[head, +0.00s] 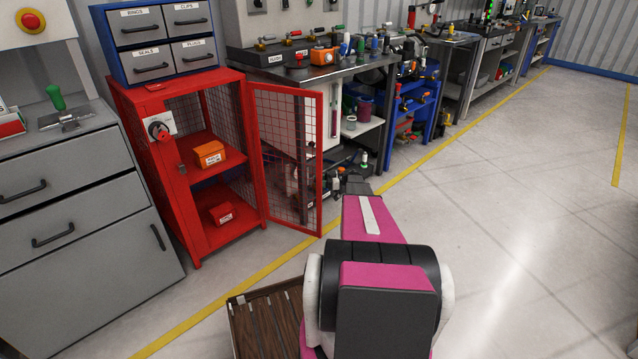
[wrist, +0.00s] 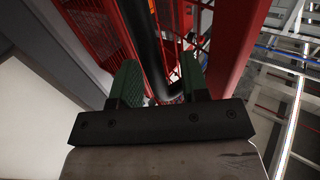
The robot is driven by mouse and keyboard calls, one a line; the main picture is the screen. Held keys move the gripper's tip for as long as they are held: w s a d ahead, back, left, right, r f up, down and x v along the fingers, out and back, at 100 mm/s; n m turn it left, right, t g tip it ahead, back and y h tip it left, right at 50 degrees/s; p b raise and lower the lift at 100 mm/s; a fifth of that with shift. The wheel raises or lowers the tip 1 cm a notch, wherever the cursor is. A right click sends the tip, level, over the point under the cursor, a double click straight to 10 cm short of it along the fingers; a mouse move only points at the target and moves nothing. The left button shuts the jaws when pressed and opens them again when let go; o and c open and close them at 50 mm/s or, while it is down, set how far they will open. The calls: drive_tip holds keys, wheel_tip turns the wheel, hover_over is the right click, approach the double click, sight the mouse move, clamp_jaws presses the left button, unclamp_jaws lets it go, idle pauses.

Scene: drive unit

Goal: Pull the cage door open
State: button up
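The red cage (head: 185,229) stands on the floor at the left of the head view. Its mesh door (head: 289,155) is swung wide open, out to the right from the cage's right front post. In the wrist view, red mesh and frame (wrist: 236,40) lie close ahead. My gripper (wrist: 159,64) has its two green fingers apart. A black bar (wrist: 151,50), which looks like the door handle, runs between them with a gap on the right. Contact cannot be told. In the head view my arm hides the fingers, just right of the door's free edge.
Orange (head: 209,154) and red (head: 221,213) boxes sit inside the cage. A blue drawer unit (head: 157,49) stands on top. Grey drawers (head: 78,190) are at left, and a workbench (head: 330,68) is behind the door. Open floor (head: 540,210) lies to the right.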

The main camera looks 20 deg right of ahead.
drive_tip(key=shift+d, duration=0.1)
drive_tip(key=v, duration=1)
drive_tip(key=shift+d, duration=0.3)
